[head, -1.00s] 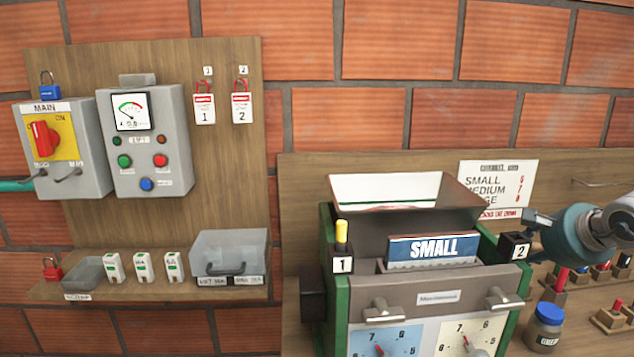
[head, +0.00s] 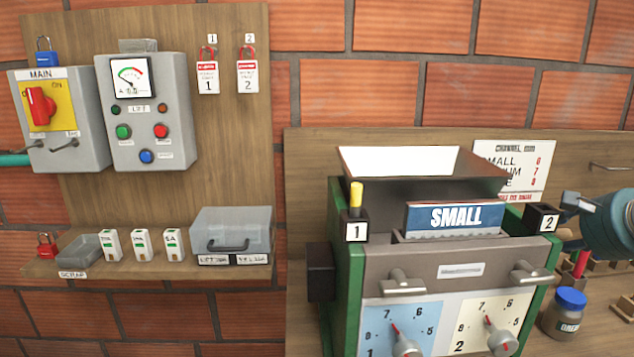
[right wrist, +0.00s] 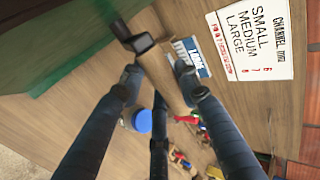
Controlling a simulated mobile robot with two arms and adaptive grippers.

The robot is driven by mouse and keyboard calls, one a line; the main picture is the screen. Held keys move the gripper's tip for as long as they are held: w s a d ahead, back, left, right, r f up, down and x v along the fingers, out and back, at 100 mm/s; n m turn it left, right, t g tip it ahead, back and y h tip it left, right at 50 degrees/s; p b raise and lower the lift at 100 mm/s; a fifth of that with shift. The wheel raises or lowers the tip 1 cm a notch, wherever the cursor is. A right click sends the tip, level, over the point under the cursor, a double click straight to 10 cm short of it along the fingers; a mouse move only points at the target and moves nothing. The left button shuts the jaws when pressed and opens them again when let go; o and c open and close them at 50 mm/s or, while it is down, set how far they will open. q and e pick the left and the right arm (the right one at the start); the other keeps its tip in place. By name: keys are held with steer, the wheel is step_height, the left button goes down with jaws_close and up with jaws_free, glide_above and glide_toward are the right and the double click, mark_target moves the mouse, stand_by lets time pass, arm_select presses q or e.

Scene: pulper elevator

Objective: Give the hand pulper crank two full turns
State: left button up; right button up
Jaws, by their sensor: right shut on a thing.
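The hand pulper (head: 345,270) has green sides, a grey front, a hopper (head: 430,185) on top and a blue "SMALL" plate (head: 450,217). In the right wrist view its green side (right wrist: 75,45) is at upper left, with a dark crank hub (right wrist: 140,43) on it. A brownish crank handle (right wrist: 163,78) extends from the hub. My right gripper (right wrist: 158,75) is shut on this handle, with fingers on both sides. In the head view my right gripper (head: 572,215) is at the pulper's right side; its fingertips and the crank are not clear there. My left gripper is not in view.
A jar with a blue lid (head: 566,312) stands right of the pulper, below my right arm. A channel card (head: 512,165) is on the board behind. At left are a control panel (head: 150,120) and a shelf (head: 150,265) with small boxes.

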steer(key=s+d+f+b, duration=0.1)
steer(key=s+f+b, duration=0.2)
steer(key=f, duration=0.3)
steer(key=shift+s+d+f+g, duration=0.15)
steer(key=shift+s+f+g, duration=0.25)
steer(key=shift+s, duration=0.35)
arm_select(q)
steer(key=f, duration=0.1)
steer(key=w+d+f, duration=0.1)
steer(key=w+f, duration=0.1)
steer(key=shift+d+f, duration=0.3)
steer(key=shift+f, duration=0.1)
arm_select(e)
steer(key=shift+r, duration=0.15)
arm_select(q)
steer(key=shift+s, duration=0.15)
